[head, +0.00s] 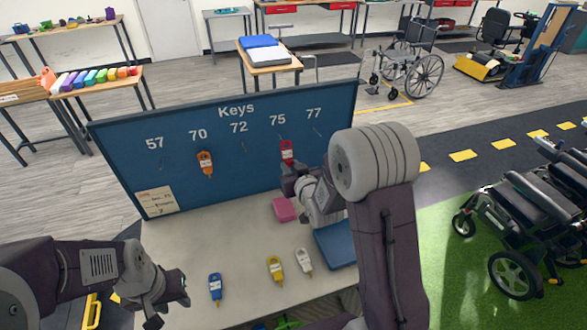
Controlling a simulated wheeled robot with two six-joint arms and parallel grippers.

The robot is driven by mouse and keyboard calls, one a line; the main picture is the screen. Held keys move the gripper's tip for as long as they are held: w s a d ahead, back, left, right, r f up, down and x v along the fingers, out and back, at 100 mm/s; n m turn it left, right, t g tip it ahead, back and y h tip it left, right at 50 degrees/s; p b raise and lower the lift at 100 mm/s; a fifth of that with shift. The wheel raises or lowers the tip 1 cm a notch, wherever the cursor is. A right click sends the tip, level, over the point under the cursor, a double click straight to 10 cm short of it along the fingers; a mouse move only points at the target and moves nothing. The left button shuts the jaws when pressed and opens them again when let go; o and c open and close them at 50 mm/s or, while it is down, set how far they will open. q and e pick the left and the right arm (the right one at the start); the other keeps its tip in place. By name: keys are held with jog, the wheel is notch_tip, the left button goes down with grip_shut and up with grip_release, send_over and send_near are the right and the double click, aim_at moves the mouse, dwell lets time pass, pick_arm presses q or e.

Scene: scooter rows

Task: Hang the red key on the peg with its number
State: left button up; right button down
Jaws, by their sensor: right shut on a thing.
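The red key (287,151) is upright against the blue key board (222,130), just below the number 75 and its peg. My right gripper (288,168) is shut on the lower end of the red key. Whether the key's hole is around the peg cannot be told. The board has pegs under 57, 70, 72, 75 and 77. An orange key (205,163) hangs under 70. The pegs under 57, 72 and 77 look bare. My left gripper (170,302) is low at the left of the table, empty, its fingers apart.
On the table (235,245) lie a blue key (215,288), a yellow key (275,269), a white key (304,261), a pink block (285,209) and a blue flat object (336,246). A note (157,201) with small writing is on the board's lower left. A wheelchair (515,215) stands at right.

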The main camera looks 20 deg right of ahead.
aim_at(289, 162)
jog(key=shift+w+p, duration=0.35)
jog(key=shift+w, duration=1.6)
jog(key=shift+w+f+b, duration=0.6)
jog(key=shift+f+b, duration=0.05)
jog(key=shift+f, duration=0.05)
jog(key=c, duration=1.1)
grip_release()
